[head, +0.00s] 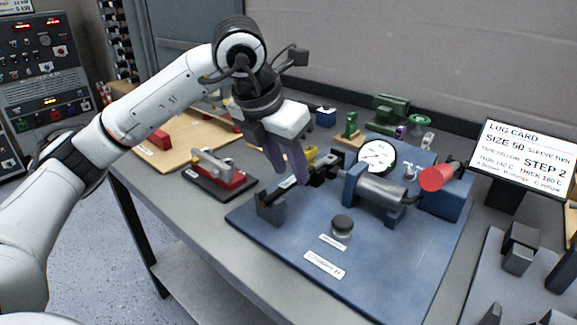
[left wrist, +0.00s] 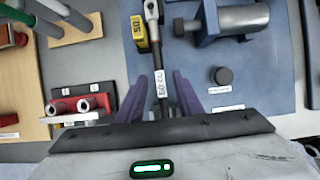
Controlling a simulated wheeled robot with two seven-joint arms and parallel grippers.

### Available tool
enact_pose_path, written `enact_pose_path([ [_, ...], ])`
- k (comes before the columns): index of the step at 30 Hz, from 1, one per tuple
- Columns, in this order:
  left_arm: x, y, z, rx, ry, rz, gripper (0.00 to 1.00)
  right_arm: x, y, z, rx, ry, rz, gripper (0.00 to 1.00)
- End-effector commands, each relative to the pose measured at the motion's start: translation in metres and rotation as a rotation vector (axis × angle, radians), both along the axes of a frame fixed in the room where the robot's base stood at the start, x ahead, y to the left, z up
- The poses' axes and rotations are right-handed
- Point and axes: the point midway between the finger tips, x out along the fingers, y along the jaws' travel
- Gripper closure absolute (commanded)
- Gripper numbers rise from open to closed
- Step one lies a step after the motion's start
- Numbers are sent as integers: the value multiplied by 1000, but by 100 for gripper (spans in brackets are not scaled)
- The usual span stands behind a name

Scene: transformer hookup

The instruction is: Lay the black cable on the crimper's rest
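The black cable (left wrist: 155,60) with a white tag and a metal lug (left wrist: 151,10) at its far end runs lengthwise in the left wrist view. My left gripper (left wrist: 158,82) has its two purple fingers apart, one on each side of the cable, with gaps showing. In the head view the left gripper (head: 290,180) points down over the left end of the crimper's blue base (head: 385,270). A dark block (head: 270,208), apparently the rest, stands at that end, just below the fingers. Whether the cable touches it is hidden. My right gripper is not in view.
A black round knob (head: 342,226) is in front. A red clamp fixture (head: 218,172) is to the left, and a yellow block (left wrist: 139,32) is beside the cable.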

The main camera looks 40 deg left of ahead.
Motion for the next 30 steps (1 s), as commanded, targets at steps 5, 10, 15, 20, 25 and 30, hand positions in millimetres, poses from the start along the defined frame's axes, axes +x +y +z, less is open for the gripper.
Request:
enact_pose_path([
  [5,0,0,19,0,0,0,67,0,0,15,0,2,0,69],
  [10,0,0,32,0,0,0,67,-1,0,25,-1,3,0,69],
  [15,0,0,46,0,-1,0,67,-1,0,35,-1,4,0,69],
  [20,0,0,56,0,-1,0,67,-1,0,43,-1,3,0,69],
  [25,0,0,55,0,0,0,67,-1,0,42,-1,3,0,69],
  [30,0,0,55,0,0,0,67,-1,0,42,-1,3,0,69],
])
